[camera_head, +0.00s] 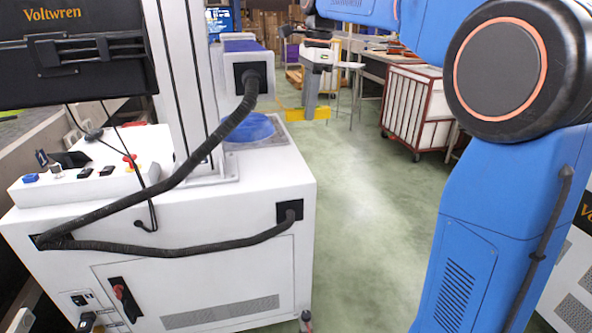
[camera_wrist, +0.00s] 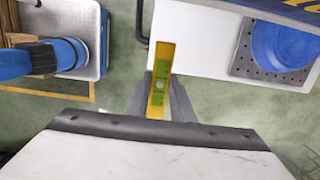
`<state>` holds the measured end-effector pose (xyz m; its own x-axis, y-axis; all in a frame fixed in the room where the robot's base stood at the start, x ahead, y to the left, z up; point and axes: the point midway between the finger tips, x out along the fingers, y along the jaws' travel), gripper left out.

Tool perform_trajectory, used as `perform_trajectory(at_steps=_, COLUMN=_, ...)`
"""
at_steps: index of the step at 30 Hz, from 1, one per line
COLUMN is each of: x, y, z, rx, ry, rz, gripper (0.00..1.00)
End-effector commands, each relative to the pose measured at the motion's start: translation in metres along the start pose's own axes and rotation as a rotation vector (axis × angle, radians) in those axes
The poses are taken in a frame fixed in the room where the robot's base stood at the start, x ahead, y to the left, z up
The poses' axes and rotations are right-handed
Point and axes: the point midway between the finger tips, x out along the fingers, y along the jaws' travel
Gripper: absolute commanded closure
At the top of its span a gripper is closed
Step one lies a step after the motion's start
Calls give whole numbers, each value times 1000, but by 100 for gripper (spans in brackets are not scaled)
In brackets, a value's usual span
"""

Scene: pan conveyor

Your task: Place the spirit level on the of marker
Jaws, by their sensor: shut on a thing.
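The spirit level (camera_head: 319,113) is yellow and hangs in the air over the aisle in the head view. It also shows in the wrist view (camera_wrist: 160,78) as a yellow bar with green on its top and a small pale vial spot. My gripper (camera_head: 309,104) has a white body and grey fingers; in the wrist view the fingers (camera_wrist: 159,100) close on the level from both sides. The level is well above the green floor, touching nothing else. I cannot make out a marker in either view.
A white machine (camera_head: 215,215) with a blue pan (camera_head: 250,128) stands at left; the pan shows in the wrist view (camera_wrist: 285,45) on a perforated plate. A second tray with a blue round part (camera_wrist: 70,55) is at left. A red-framed cart (camera_head: 415,105) stands right; the aisle floor (camera_head: 360,200) is clear.

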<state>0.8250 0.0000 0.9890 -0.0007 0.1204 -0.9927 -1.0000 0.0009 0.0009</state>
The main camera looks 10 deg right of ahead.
Motion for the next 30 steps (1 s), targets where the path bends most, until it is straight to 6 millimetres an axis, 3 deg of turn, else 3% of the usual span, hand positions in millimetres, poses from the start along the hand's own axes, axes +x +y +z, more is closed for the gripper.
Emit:
perform_trajectory(at_steps=5, x=20, y=1, z=-3, rx=0, ry=0, rz=2, gripper=100)
perform_trajectory(at_steps=19, x=119, y=0, z=-15, rx=0, ry=0, rz=2, gripper=100)
perform_trajectory(at_steps=30, x=147, y=0, z=-18, rx=0, ry=0, rz=0, gripper=100)
